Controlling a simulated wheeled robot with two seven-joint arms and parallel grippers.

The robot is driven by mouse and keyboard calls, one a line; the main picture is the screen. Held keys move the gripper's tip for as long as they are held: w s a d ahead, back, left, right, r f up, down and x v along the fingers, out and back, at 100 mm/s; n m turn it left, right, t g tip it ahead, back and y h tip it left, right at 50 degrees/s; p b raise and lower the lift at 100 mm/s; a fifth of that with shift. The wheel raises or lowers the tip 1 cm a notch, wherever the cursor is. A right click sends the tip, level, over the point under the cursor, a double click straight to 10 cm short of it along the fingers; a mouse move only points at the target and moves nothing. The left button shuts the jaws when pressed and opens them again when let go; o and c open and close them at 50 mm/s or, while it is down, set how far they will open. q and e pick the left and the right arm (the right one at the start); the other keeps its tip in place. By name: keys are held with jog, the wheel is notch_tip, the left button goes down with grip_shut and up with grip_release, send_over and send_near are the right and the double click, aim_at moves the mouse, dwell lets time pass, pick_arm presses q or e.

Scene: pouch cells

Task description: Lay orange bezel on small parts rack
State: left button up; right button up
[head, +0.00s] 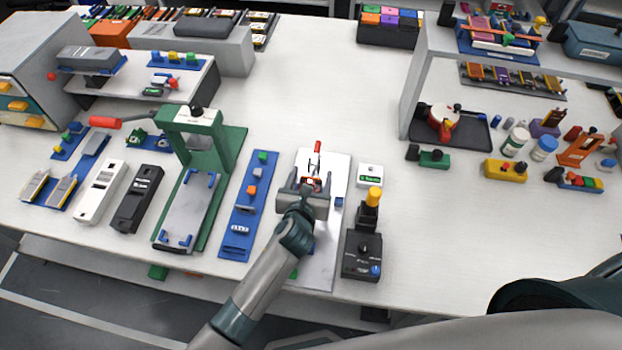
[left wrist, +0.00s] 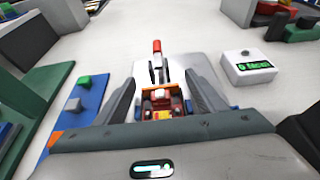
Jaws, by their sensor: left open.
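My left gripper (head: 312,190) is open above the white fixture plate (head: 324,252), which carries a red-handled clamp (head: 317,150). In the left wrist view, its fingers (left wrist: 160,95) stand either side of a small red and orange assembly (left wrist: 161,104), with no clear contact. An orange part there may be the orange bezel, but I cannot tell for sure. Left of the plate lies a long blue rack (head: 238,222) with green, orange and blue small parts, apparently the small parts rack. It also shows at the left of the left wrist view (left wrist: 90,112). My right gripper is out of view.
A green press (head: 215,150) stands left of the blue rack. A dark control box (head: 361,255) with a yellow-topped post and a white display box (head: 369,176) stand right of the plate. The table's middle back and right front are clear.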

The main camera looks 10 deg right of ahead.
pick_arm(q)
jog(key=c, duration=1.1)
jog(key=shift+r, duration=0.1)
jog(key=shift+r, duration=0.55)
jog(key=r, duration=0.3)
jog(key=shift+s+d+b, duration=0.15)
jog(key=shift+s+b, duration=0.25)
jog(key=s+d+r+b, duration=0.2)
jog(key=s+r, duration=0.4)
jog(key=s, duration=0.4)
jog(key=shift+s+d+r, duration=0.15)
jog(key=shift+d+r, duration=0.25)
jog(key=shift+d, duration=0.25)
